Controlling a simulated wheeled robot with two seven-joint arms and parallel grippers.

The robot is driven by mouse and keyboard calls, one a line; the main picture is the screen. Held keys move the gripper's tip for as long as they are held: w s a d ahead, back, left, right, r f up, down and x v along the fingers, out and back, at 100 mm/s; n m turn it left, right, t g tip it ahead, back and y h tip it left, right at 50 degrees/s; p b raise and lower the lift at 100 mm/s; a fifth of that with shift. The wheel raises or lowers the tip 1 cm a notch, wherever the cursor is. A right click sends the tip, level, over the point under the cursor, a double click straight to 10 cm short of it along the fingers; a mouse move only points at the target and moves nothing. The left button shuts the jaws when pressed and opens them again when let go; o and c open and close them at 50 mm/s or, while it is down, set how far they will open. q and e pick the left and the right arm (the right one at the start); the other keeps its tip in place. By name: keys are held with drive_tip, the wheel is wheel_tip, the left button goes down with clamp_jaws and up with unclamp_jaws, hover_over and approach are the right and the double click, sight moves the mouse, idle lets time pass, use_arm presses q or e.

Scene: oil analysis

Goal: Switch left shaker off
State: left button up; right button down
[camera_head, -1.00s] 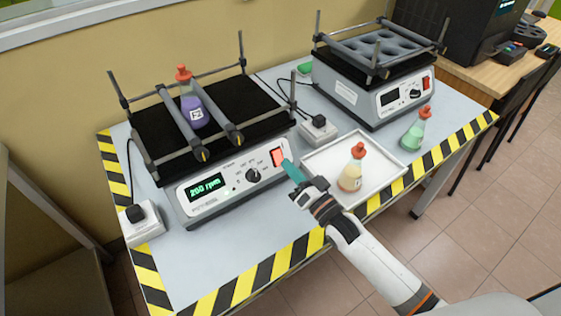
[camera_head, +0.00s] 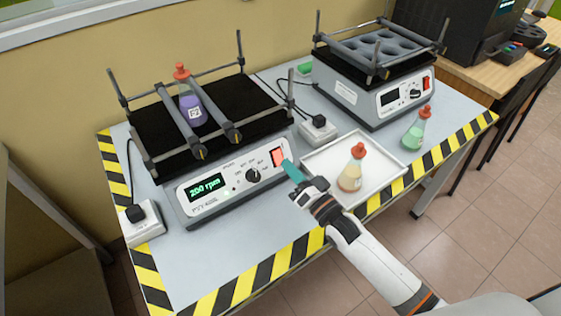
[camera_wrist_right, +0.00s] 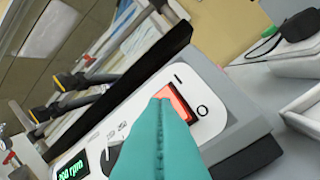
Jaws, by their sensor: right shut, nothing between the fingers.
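The left shaker (camera_head: 215,203) stands on the table with its display (camera_head: 206,187) lit green at "200 rpm". Its red rocker switch (camera_head: 278,157) is at the right end of the front panel, beside the knob (camera_head: 253,175). A flask with purple liquid (camera_head: 192,108) is clamped between the bars on its black platform. My right gripper (camera_head: 291,168) is shut and empty, with its teal fingertips right at the switch. In the right wrist view the fingers (camera_wrist_right: 160,125) cover part of the lit red switch (camera_wrist_right: 182,103), between the "I" and "O" marks; contact cannot be told. My left gripper is not in view.
A white tray (camera_head: 327,156) with a yellowish flask (camera_head: 352,170) lies right of my right gripper. A green flask (camera_head: 414,131) stands farther right. The right shaker (camera_head: 372,103) has a dark display. Power sockets (camera_head: 318,130) and cables lie between the shakers.

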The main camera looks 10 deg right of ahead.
drive_tip(key=shift+w+f, duration=0.1)
drive_tip(key=shift+w+a+f, duration=0.1)
drive_tip(key=shift+w+f, duration=0.05)
drive_tip(key=shift+w, duration=0.1)
drive_tip(key=shift+w+a+f+b, duration=0.1)
drive_tip(key=shift+w+f+b, duration=0.1)
drive_tip(key=shift+b, duration=0.2)
idle(0.5)
drive_tip(key=shift+r, duration=0.1)
drive_tip(key=shift+s+d+r+p, duration=0.2)
drive_tip(key=shift+s+r+p, duration=0.25)
drive_tip(key=shift+p, duration=0.3)
drive_tip(key=shift+s+f, duration=0.1)
drive_tip(key=shift+s, duration=0.05)
